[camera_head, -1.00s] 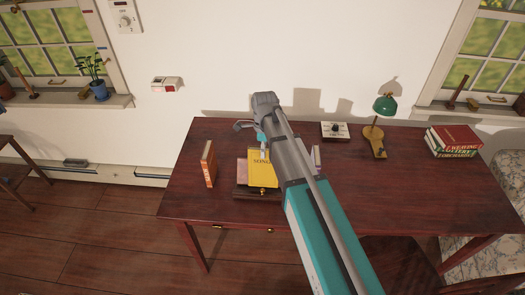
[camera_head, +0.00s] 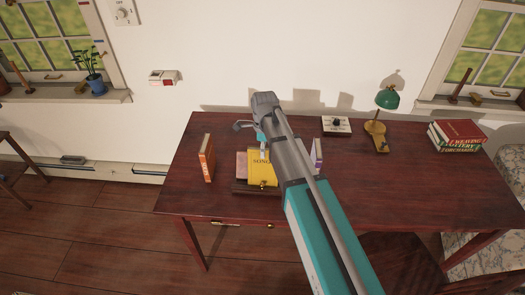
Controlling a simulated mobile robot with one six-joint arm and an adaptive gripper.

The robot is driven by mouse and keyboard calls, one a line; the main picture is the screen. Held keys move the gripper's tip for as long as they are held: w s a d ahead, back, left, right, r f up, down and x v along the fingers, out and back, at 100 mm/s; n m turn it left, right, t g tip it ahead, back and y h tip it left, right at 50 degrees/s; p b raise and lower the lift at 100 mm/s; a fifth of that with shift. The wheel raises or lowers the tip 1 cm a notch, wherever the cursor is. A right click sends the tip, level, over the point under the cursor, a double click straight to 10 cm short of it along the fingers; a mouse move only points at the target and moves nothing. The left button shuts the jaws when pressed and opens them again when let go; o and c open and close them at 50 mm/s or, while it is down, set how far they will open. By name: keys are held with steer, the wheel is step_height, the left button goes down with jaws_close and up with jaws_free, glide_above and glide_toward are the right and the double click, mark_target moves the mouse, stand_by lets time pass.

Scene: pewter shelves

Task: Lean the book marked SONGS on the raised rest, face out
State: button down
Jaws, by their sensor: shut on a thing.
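The yellow book marked SONGS (camera_head: 260,171) is on the desk's left half, its face with the lettering turned toward me. My gripper (camera_head: 262,142) is at its top edge and shut on it. A dark wooden rest (camera_head: 243,188) with a low front ledge is under and behind the book. The book's lower edge is close to this ledge; I cannot tell whether it touches. My arm hides the right side of the book and part of the rest.
An orange book (camera_head: 206,158) stands upright to the left. A pinkish block (camera_head: 241,164) and a purple-and-white book (camera_head: 317,153) flank the SONGS book. A white box (camera_head: 336,126), green lamp (camera_head: 386,98) and book stack (camera_head: 457,136) stand right. The desk's right middle is clear.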

steer(key=shift+c, duration=1.8)
jaws_free()
steer(key=shift+r, duration=0.1)
